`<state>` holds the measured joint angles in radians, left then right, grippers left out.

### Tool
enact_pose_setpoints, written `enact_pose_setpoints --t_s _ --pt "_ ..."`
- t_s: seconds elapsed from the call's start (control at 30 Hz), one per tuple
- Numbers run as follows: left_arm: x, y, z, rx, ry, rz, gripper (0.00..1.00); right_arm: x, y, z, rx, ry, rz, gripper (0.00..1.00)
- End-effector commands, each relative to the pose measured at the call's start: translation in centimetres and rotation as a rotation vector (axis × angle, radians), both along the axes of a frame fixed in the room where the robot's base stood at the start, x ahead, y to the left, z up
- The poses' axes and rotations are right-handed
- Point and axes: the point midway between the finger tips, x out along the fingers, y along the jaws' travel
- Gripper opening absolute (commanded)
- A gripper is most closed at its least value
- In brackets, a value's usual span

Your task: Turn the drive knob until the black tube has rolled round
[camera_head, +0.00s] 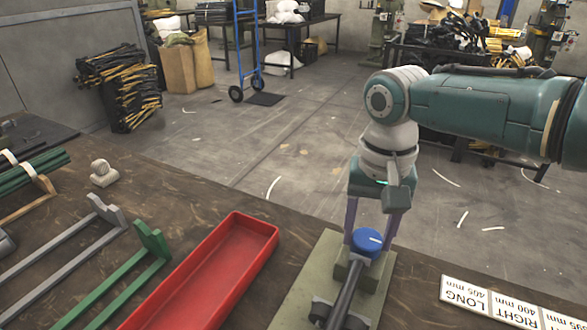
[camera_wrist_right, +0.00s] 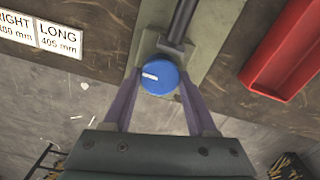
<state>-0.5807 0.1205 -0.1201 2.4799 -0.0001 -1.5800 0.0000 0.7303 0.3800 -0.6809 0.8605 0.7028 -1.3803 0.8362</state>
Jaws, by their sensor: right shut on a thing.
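The blue drive knob (camera_head: 367,242) with a white mark stands at the far end of a grey-green base plate (camera_head: 318,262). My right gripper (camera_head: 371,236) reaches down from above with its two purple fingers on either side of the knob, shut on it. In the right wrist view the knob (camera_wrist_right: 158,76) sits between the fingertips, its white mark pointing left. The black tube (camera_head: 346,292) lies along the plate from the knob block toward the near edge. Its near end is cut off by the frame. My left gripper is not in view.
A red tray (camera_head: 262,226) lies left of the plate. Green (camera_head: 150,240) and grey (camera_head: 103,212) racks stand further left. A label strip (camera_head: 468,296) with LONG and RIGHT lies to the right. Bare bench shows between tray and plate.

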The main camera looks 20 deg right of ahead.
Motion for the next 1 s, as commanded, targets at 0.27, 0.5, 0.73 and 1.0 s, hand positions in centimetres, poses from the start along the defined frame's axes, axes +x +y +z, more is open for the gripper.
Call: enact_pose_setpoints --t_s 0.27,0.5,0.73,1.0 --pt "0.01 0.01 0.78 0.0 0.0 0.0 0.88 0.04 0.08 0.13 0.001 0.001 0.255 0.02" --pt "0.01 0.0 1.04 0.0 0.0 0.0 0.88 0.05 0.16 0.08 0.002 0.0 0.442 0.02" --pt "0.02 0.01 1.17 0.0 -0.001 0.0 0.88 0.07 0.17 0.07 0.001 -0.001 0.561 0.02" --pt "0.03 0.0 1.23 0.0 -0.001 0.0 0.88 0.08 0.18 0.05 0.002 -0.001 0.623 0.02"
